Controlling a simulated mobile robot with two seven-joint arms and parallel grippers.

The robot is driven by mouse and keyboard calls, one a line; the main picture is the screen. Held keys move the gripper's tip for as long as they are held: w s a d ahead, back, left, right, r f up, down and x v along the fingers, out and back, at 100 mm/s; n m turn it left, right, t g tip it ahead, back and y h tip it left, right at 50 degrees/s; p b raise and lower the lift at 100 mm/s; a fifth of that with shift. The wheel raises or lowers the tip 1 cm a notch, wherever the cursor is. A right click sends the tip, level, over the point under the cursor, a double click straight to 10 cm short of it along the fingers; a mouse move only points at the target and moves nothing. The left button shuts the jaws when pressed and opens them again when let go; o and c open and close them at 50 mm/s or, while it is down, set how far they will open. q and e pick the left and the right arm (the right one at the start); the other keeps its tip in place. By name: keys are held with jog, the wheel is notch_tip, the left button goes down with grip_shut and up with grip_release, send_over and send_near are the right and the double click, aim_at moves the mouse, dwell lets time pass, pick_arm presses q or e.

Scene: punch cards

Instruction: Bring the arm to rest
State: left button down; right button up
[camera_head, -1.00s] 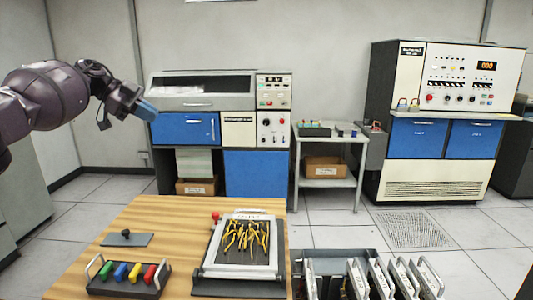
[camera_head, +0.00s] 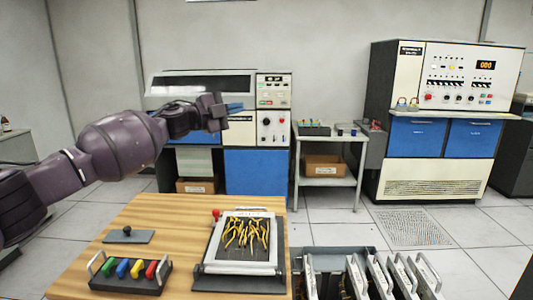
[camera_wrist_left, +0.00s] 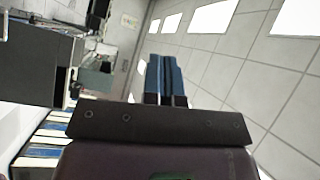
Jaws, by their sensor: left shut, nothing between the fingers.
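My left arm comes in from the left in the head view, raised above the far left part of the wooden table. Its gripper (camera_head: 234,107) points right, in front of the blue and cream cabinet machine. In the left wrist view the two blue fingers (camera_wrist_left: 164,80) lie side by side, shut with nothing between them. The gripper is well above the table and apart from everything on it. My right gripper is in neither view.
The wooden table (camera_head: 190,215) bears a frame with yellow wires (camera_head: 245,240), a tray of coloured handles (camera_head: 130,275) and a grey plate (camera_head: 128,236). A rack of upright panels (camera_head: 375,280) stands to its right. A wheeled shelf (camera_head: 330,183) and a console (camera_head: 445,120) stand behind.

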pick_arm(q)
jog(key=s+f+n+t+y, duration=0.3)
jog(key=s+f+n, duration=0.35)
jog(key=f, duration=0.55)
jog(key=s+f+n+t+y, duration=0.25)
jog(key=s+f+n, duration=0.35)
jog(key=f, duration=0.7)
jog(key=s+a+f+n+g+y, duration=0.1)
jog(key=s+a+f+n+y, duration=0.2)
jog(key=s+a+f, duration=0.3)
jog(key=s+a+f+n+g+y+b, duration=0.1)
jog(key=s+a+f+n+y, duration=0.3)
jog(key=s+f, duration=1)
jog(key=s+a+f+n+g+y, duration=0.3)
jog(key=s+a+f, duration=0.6)
jog(key=s, duration=1)
jog(key=shift+f+n, duration=0.95)
jog(key=shift+n, duration=0.3)
jog(key=shift+s+a+y, duration=0.1)
jog(key=shift+y, duration=0.15)
